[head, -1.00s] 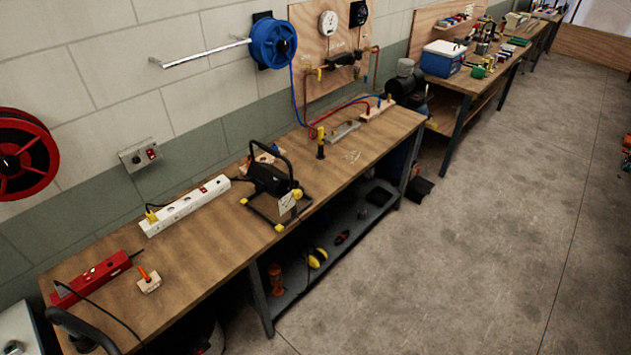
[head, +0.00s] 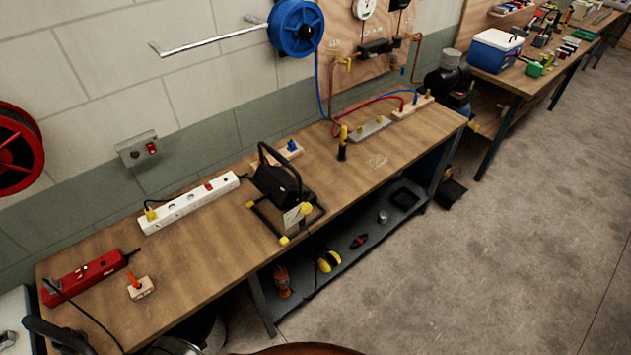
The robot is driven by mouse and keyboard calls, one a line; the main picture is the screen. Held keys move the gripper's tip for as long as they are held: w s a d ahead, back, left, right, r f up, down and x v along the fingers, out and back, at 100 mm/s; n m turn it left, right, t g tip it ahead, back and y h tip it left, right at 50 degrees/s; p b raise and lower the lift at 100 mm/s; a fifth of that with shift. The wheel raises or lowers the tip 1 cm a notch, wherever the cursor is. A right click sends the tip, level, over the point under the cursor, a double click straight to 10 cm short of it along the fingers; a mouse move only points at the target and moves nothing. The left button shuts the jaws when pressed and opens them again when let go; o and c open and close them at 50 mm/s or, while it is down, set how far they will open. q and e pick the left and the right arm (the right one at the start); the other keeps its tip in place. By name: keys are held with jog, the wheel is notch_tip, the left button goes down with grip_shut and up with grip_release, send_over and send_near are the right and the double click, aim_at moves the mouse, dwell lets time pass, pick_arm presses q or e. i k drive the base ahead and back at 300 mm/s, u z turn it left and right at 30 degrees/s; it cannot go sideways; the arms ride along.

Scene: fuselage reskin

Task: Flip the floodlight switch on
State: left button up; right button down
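A black floodlight (head: 278,188) on a tubular stand with yellow feet stands on the wooden workbench (head: 215,250). A yellow knob (head: 306,208) and a pale plate (head: 292,218) show at its front right. I cannot make out a switch on its housing. A white power strip (head: 190,203) with a red switch (head: 208,187) and a yellow plug (head: 151,214) lies left of the floodlight. Whether the switches are on or off is too small to tell. Neither gripper is in view.
A lower shelf (head: 345,245) holds several items. A brown curved edge (head: 295,349) shows at the bottom. Open floor (head: 480,260) lies right of the bench.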

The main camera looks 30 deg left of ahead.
aim_at(290, 219)
jog(key=u, duration=0.5)
jog(key=i, duration=0.85)
jog(key=u, duration=0.75)
